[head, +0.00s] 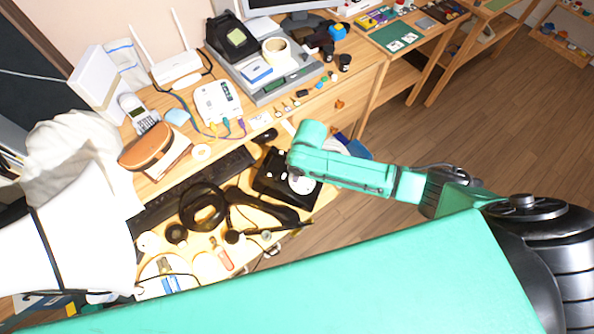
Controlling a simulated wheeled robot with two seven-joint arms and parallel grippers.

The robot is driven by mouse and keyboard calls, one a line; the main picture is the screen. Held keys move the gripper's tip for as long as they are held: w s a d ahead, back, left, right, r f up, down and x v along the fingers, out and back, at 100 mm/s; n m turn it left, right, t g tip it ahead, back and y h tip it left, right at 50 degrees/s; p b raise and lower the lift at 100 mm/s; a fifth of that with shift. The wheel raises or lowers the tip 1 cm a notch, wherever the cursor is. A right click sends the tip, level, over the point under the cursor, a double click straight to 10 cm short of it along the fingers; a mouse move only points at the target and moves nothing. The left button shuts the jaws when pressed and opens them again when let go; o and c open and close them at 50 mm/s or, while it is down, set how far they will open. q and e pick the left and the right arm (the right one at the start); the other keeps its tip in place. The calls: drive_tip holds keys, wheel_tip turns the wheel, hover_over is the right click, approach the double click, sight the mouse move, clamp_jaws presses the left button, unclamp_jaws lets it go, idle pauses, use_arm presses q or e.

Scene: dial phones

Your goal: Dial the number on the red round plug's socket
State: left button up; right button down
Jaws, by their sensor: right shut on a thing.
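A white box with sockets (218,103) stands on the desk, with yellow, purple and blue plugs and cables along its front edge. I cannot make out a red round plug or any number at this size. A white handset phone (140,115) stands upright at the left of the desk. A black device (237,38) sits on the grey machine at the back. My right gripper (287,178) is over the near edge of the desk, below my teal wrist. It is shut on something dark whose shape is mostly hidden. My left gripper does not show.
A white router (178,67) with antennas stands behind the phone. A grey machine (270,78) with a tape roll fills the back. A black keyboard (190,190), black headphones (203,207) and a brown case (147,146) crowd the front. Floor (470,140) is open at right.

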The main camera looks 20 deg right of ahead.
drive_tip(key=shift+w+a+f, duration=0.15)
drive_tip(key=shift+f, duration=0.3)
idle(0.4)
drive_tip(key=shift+w, duration=0.15)
drive_tip(key=shift+w+r, duration=0.1)
drive_tip(key=shift+w, duration=0.3)
drive_tip(key=shift+d, duration=0.2)
drive_tip(key=shift+w+d, duration=0.35)
drive_tip(key=shift+w, duration=0.15)
drive_tip(key=shift+d, duration=0.1)
